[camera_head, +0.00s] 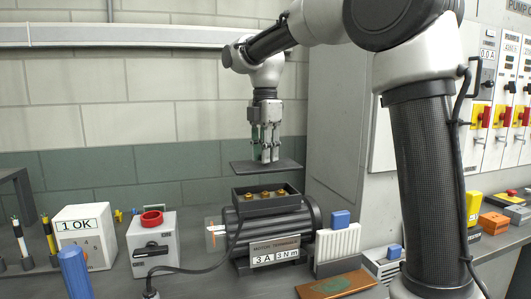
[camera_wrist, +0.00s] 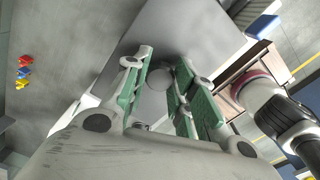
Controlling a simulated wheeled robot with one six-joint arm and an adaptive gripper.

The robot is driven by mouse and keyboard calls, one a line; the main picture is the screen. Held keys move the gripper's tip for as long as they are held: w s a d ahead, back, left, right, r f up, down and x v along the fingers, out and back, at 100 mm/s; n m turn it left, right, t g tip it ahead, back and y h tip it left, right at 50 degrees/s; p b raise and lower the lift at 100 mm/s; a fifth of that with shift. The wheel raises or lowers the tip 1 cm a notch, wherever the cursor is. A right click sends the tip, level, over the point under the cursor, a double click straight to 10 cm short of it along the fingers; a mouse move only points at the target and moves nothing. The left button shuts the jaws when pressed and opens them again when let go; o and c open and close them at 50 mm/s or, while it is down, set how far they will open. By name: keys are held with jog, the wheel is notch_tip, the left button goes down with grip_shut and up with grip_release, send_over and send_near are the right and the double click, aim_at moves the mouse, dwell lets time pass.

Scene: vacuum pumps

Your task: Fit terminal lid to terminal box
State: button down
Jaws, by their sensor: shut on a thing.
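The terminal lid (camera_head: 285,166) is a flat dark grey plate, held about level. My gripper (camera_head: 265,158) points down and is shut on it. In the wrist view the lid (camera_wrist: 195,28) is a grey sheet with a round knob (camera_wrist: 157,78) between my green-padded fingers (camera_wrist: 160,85). The terminal box (camera_head: 267,204) is a dark open-topped box on the motor (camera_head: 305,222), with brass terminals (camera_head: 264,195) showing inside. The lid is above the box, with a small gap between them in the head view. The box cannot be made out in the wrist view.
A black cable (camera_head: 236,240) runs from the motor area down to the bench. A white finned block with a blue top (camera_head: 338,240) stands close right. A grey cabinet (camera_head: 335,110) rises behind right.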

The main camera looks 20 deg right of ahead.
aim_at(266, 167)
jog(key=shift+f, duration=0.1)
jog(key=shift+f, duration=2.2)
jog(key=shift+d, duration=0.15)
